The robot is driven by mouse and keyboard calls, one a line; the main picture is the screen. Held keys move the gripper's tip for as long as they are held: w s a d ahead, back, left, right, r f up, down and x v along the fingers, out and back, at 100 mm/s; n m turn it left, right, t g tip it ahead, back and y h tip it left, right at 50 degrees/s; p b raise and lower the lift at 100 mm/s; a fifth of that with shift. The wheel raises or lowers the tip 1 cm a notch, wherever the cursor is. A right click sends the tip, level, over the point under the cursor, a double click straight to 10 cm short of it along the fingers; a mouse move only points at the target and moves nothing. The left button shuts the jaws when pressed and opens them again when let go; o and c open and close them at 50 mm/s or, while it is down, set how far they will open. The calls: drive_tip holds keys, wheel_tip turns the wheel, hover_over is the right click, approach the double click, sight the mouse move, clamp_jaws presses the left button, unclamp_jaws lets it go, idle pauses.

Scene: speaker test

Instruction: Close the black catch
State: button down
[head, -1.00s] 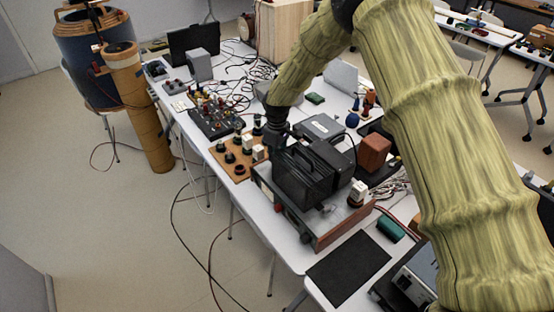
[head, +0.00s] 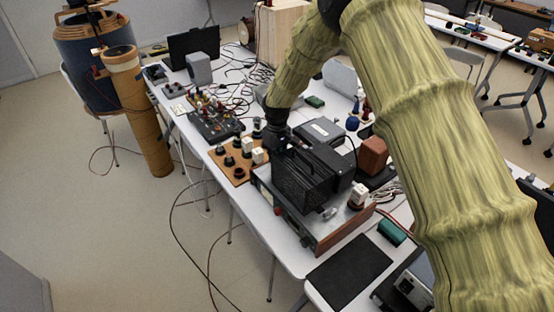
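A black box-shaped device (head: 318,176) with a ribbed side and a raised bar along its top sits on a wood-sided instrument (head: 340,226) on the white table. I cannot make out the black catch as a separate part; it is too small, or hidden by my gripper or the device. My gripper (head: 275,144) is black and points down at the device's far left corner. It overlaps that corner in the picture; I cannot tell whether it touches. Its fingers are dark against dark, so their opening does not show.
A wooden board with black and white knobs (head: 238,170) lies left of my gripper. A brown block (head: 373,154) and a white-topped part (head: 358,194) stand right of the device. A black mat (head: 349,268) lies in front. Cables crowd the table behind.

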drive_tip(key=shift+w, duration=0.1)
drive_tip(key=c, duration=1.6)
unclamp_jaws()
drive_tip(key=shift+o, duration=0.2)
drive_tip(key=shift+r, duration=0.1)
wheel_tip(320, 180, up, 12)
